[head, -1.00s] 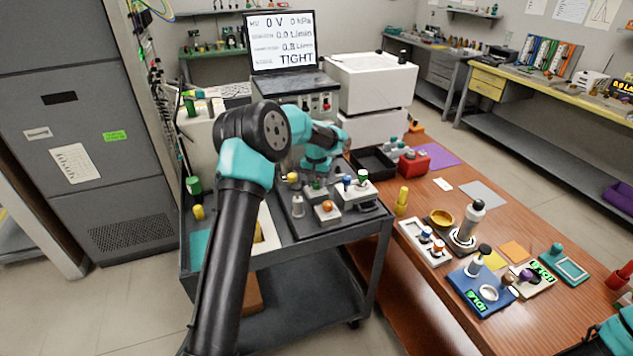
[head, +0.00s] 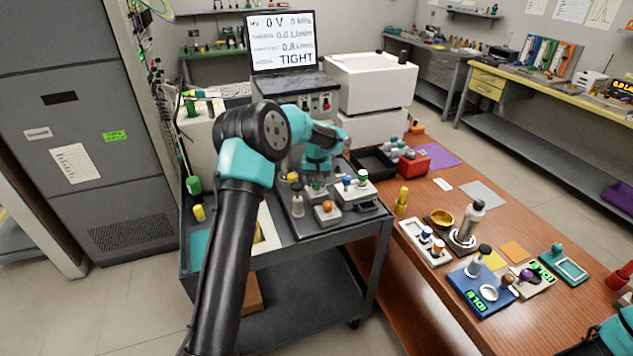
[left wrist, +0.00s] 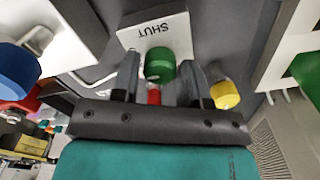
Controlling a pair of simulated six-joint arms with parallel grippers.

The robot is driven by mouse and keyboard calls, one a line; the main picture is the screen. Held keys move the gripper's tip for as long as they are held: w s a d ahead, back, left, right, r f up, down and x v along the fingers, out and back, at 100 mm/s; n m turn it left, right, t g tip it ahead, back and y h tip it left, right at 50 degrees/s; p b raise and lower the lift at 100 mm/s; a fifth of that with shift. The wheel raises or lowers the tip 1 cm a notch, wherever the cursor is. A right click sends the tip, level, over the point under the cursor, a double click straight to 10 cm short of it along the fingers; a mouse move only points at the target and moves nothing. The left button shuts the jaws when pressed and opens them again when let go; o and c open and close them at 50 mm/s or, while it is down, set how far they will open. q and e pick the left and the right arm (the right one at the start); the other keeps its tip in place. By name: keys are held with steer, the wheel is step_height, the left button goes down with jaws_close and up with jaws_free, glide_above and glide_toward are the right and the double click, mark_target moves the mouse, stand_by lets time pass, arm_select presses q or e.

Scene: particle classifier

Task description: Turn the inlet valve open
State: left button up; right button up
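The green knob (left wrist: 160,66) shows in the left wrist view, in front of a white plate (left wrist: 140,35) lettered SHUT. I take it to be the inlet valve's knob. My left gripper (left wrist: 159,72) is open, with one finger on each side of the green knob and visible gaps beside it. In the head view my left gripper (head: 315,168) is low over the valve blocks on the cart; its fingertips are hard to make out there. My right arm only shows at the bottom right corner of the head view, and its gripper is out of frame.
A yellow knob (left wrist: 225,95) and a blue knob (left wrist: 14,72) are near the gripper. A block with an orange knob (head: 327,207) stands in front. A laptop (head: 284,50) reads 0 V and TIGHT. The wooden table (head: 420,290) at right holds several instruments.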

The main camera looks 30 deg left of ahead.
arm_select(q)
steer(key=o, duration=0.3)
step_height(320, 180, up, 17)
steer(key=shift+r, duration=0.2)
stand_by(0.6)
stand_by(0.3)
